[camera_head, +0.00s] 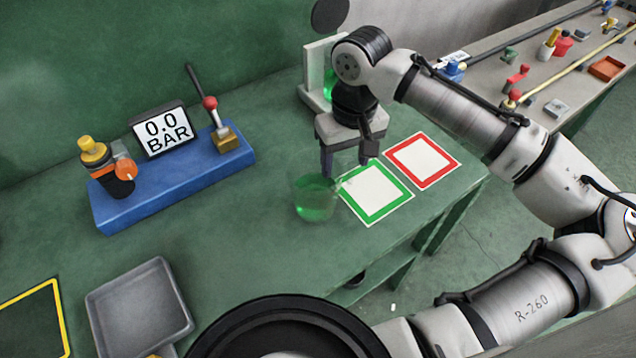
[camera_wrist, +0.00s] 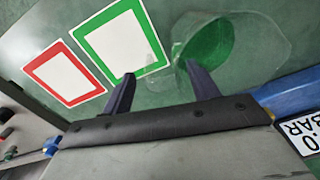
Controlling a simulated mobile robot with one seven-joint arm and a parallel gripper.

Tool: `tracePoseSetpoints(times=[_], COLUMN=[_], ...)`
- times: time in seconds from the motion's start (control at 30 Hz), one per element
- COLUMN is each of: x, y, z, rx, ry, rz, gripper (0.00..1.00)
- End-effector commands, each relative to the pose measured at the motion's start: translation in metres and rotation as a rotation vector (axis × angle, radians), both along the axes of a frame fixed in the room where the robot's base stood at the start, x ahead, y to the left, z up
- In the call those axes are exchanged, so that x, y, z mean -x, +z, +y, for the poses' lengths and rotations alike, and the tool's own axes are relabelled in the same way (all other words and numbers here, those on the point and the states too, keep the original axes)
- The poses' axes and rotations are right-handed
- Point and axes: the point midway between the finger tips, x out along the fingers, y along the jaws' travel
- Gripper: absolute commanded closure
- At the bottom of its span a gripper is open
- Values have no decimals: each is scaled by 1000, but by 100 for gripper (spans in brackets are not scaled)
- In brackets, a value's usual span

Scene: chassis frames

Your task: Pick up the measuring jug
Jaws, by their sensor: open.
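The measuring jug (camera_head: 315,198) is clear, with green liquid in it, and stands upright on the green bench beside the green-framed white square. It also shows in the wrist view (camera_wrist: 207,42), at the upper right. My gripper (camera_head: 349,172) is just above and to the right of the jug in the head view, fingers pointing down and apart. In the wrist view my gripper (camera_wrist: 162,88) has one finger overlapping the jug's near edge and the other over the green-framed square. Nothing is visibly held between the fingers. I cannot tell whether a finger touches the jug.
The green-framed square (camera_head: 376,194) and red-framed square (camera_head: 422,161) lie flat to the right. A blue base (camera_head: 180,185) with a gauge reading 0.0 BAR stands left. A grey tray (camera_head: 138,310) sits front left. A white stand (camera_head: 315,75) rises behind my gripper.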

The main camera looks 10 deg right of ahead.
Motion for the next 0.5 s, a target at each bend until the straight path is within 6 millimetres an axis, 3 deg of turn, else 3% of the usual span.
tracePoseSetpoints(times=[0.27,0.5], x=[0,0], y=[-4,-4], z=[0,0], rx=[-1,-1], ry=[1,1], rz=[-1,-1], gripper=[40,72])
